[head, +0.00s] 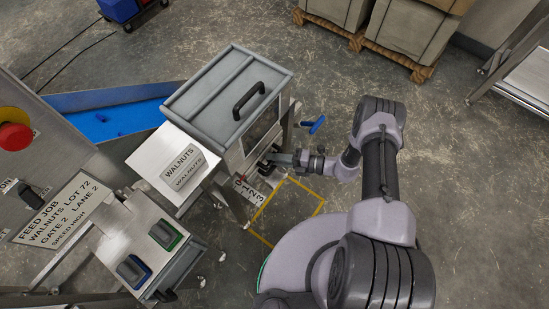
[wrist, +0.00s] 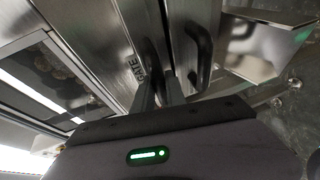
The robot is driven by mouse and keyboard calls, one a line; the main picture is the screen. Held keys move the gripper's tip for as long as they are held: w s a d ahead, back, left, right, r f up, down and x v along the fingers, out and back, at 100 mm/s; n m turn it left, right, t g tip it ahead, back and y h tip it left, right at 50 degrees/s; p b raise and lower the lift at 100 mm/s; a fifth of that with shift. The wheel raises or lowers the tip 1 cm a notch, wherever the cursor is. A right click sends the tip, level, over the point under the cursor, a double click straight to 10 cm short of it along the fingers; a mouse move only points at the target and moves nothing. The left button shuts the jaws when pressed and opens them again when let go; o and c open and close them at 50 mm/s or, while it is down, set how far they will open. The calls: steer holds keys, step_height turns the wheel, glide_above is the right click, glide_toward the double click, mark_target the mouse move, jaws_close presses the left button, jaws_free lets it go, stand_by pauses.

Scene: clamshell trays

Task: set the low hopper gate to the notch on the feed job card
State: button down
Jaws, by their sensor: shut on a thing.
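The feed job card (head: 52,222) at the left reads FEED JOB, WALNUTS LOT 72, GATE 2, LANE 2, SPEED HIGH. The grey hopper (head: 228,85) stands at the centre with a black lid handle. Low on its right side is a notch scale (head: 248,190) with 1, 2 and 3 readable. My gripper (head: 274,158) is at the low gate just above this scale. In the wrist view, my gripper (wrist: 160,92) is shut beside the GATE lettering (wrist: 133,70). The part between its fingers is mostly hidden, as is the gate's exact notch.
A black handle (wrist: 199,52) is close to the right of my fingers. A WALNUTS-labelled white panel (head: 165,160) adjoins the hopper. A blue-handled thing (head: 315,124) is behind my wrist. A yellow floor outline (head: 305,186) lies beside the hopper. Pallet crates (head: 410,35) stand at the back.

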steer(key=shift+d, duration=0.1)
stand_by(0.6)
steer(key=s+d, duration=0.1)
steer(key=d, duration=0.1)
steer(key=s+d+b, duration=0.1)
steer(key=s+d, duration=0.1)
steer(key=shift+s+d, duration=0.3)
steer(key=c, duration=1.4)
jaws_free()
steer(key=shift+o, duration=0.2)
steer(key=p+v, duration=0.2)
steer(key=v, duration=1.5)
steer(key=shift+d, duration=0.25)
